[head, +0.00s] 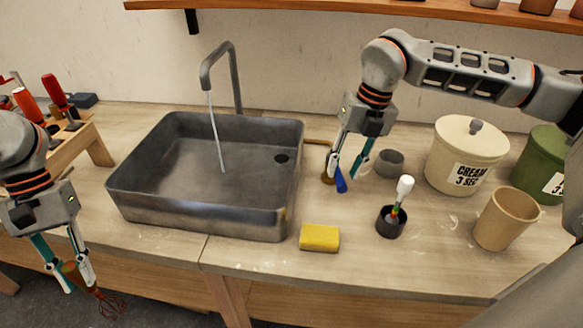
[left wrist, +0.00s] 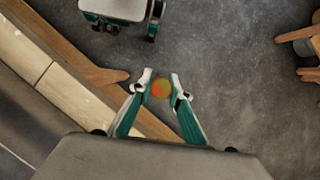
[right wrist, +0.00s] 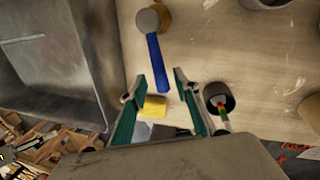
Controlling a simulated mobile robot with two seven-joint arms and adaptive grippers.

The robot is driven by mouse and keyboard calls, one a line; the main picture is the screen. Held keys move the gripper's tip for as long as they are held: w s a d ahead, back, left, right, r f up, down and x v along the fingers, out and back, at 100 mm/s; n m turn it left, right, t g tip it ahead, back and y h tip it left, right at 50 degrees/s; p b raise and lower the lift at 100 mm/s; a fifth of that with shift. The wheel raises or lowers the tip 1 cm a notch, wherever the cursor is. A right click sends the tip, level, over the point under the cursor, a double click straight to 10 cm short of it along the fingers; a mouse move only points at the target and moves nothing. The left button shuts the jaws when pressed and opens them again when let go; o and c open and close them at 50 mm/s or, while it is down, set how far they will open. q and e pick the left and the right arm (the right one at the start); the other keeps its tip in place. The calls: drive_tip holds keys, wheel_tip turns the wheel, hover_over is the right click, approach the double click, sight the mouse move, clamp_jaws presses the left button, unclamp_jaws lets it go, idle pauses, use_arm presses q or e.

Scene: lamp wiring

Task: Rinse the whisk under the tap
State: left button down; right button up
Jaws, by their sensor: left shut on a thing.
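The whisk (head: 111,303) has a wooden handle and dark red wires. My left gripper (head: 72,272) is shut on its handle, holding it low in front of the counter, left of the sink. A blue lever (head: 341,181) on a brass valve (head: 325,172) is right of the sink. My right gripper (right wrist: 160,78) is open, its fingers either side of this lever (right wrist: 157,65).
A yellow sponge (head: 320,238) lies on the counter's front. A dark cup with a white-tipped tool (head: 391,221), a small grey cup (head: 389,163), a cream canister (head: 466,154), a tan cup (head: 505,218) and a green canister (head: 541,163) stand right. A tool rack (head: 75,145) stands left.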

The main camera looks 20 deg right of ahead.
wheel_tip(320, 180, up, 10)
drive_tip(key=d, duration=0.1)
drive_tip(key=shift+s+d, duration=0.3)
drive_tip(key=shift+d, duration=0.1)
drive_tip(key=shift+f, duration=0.15)
